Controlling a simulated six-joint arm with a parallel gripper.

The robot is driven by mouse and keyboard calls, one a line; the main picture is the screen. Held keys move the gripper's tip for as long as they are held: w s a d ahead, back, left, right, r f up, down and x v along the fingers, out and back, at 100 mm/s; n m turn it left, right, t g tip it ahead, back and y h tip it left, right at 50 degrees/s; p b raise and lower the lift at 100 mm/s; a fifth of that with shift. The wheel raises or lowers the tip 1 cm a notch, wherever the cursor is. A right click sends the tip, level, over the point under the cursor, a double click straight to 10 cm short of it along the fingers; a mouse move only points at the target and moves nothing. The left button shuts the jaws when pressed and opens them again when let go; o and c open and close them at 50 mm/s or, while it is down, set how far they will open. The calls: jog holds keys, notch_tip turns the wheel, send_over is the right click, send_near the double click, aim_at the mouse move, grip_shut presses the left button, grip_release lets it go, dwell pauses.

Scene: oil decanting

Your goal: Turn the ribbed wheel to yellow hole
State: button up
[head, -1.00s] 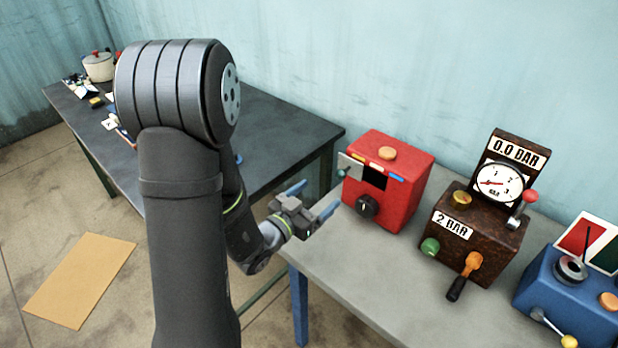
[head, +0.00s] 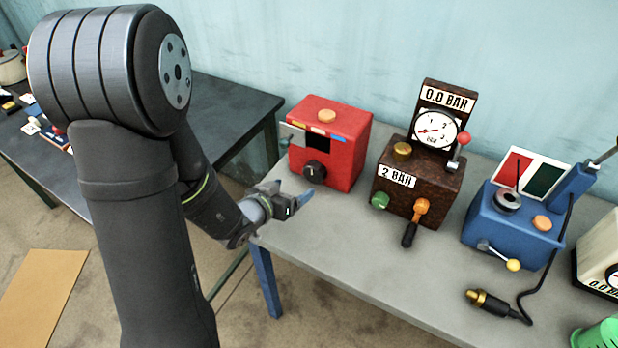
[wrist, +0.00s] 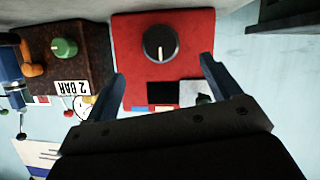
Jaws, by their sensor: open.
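A red box (head: 338,151) stands at the left end of the grey table. A round black knob with a pale pointer line (head: 315,172) is on its front. I cannot make out ribs on it. In the wrist view the knob (wrist: 160,42) sits ahead, between and beyond the two open fingers, with its line toward the picture's bottom. My gripper (head: 300,201) is open and empty, apart from the box, in front of the knob and lower. Coloured patches (head: 318,130) and a dark window (head: 320,143) show on the box. No yellow hole is clearly distinguishable.
To the right stand a brown gauge box (head: 420,180) with a green knob (head: 380,201) and orange-black handle (head: 415,222), then a blue box (head: 515,224) with a yellow-tipped lever. A cable plug (head: 490,303) lies on the grey table (head: 340,250). A dark table (head: 230,110) is behind.

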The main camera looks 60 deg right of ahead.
aim_at(312, 176)
jog(key=x, duration=0.9)
jog(key=shift+d+f, duration=0.15)
jog(key=shift+d, duration=0.05)
jog(key=shift+c, duration=0.4)
jog(key=c, duration=0.9)
jog(key=shift+m, duration=0.3)
